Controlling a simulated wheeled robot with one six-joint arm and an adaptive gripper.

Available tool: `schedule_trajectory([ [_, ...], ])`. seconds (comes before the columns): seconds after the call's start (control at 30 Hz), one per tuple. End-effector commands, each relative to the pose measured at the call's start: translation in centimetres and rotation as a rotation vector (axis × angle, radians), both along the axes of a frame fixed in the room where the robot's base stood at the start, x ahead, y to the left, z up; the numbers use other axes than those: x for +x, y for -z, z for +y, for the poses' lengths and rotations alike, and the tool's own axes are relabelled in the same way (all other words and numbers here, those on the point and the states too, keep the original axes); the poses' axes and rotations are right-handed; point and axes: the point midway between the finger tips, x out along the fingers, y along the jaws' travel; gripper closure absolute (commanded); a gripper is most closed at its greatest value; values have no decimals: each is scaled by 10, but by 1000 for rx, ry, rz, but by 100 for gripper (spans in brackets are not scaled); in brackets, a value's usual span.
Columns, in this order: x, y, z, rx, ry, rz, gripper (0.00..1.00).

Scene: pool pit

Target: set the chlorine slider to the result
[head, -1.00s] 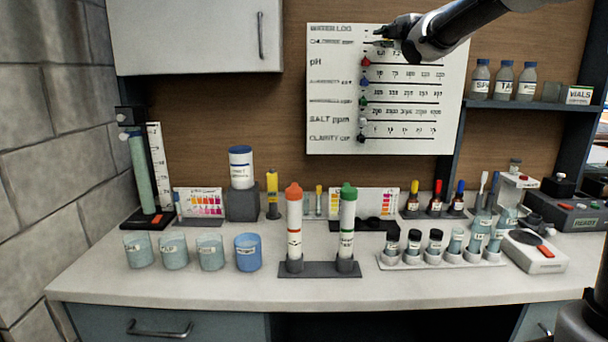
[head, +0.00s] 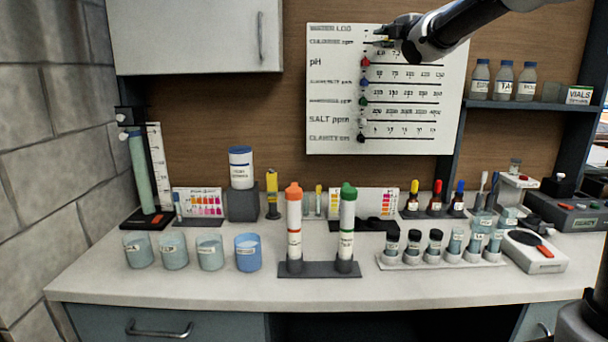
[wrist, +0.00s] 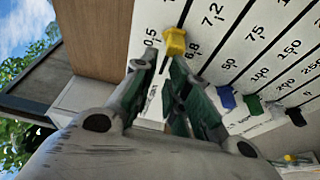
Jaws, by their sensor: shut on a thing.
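The water log board (head: 330,90) hangs on the wood wall, with several rows of printed scales and slider lines. The chlorine row is near its top. The yellow chlorine slider (wrist: 174,42) sits on its line near the low, 0.5 end. My gripper (wrist: 163,62) is shut on this slider at its fingertips in the wrist view. In the head view my gripper (head: 381,42) reaches the board from the upper right and partly covers the chlorine scale. The result itself cannot be read in these frames.
Red (head: 365,62), blue (head: 364,82) and green (head: 363,101) sliders sit on lower rows, at their left ends. Test tubes (head: 294,230), beakers (head: 173,250) and vials (head: 413,245) stand on the counter below. A shelf (head: 535,104) with bottles is to the right.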

Motion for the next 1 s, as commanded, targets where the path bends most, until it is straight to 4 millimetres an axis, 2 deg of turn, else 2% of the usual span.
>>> schedule_trajectory([
  [0.03,7,-3,-2,0,1,-11,100],
  [0.5,7,-3,-28,4,3,-9,100],
  [1.0,4,-3,-10,2,0,-8,100],
])
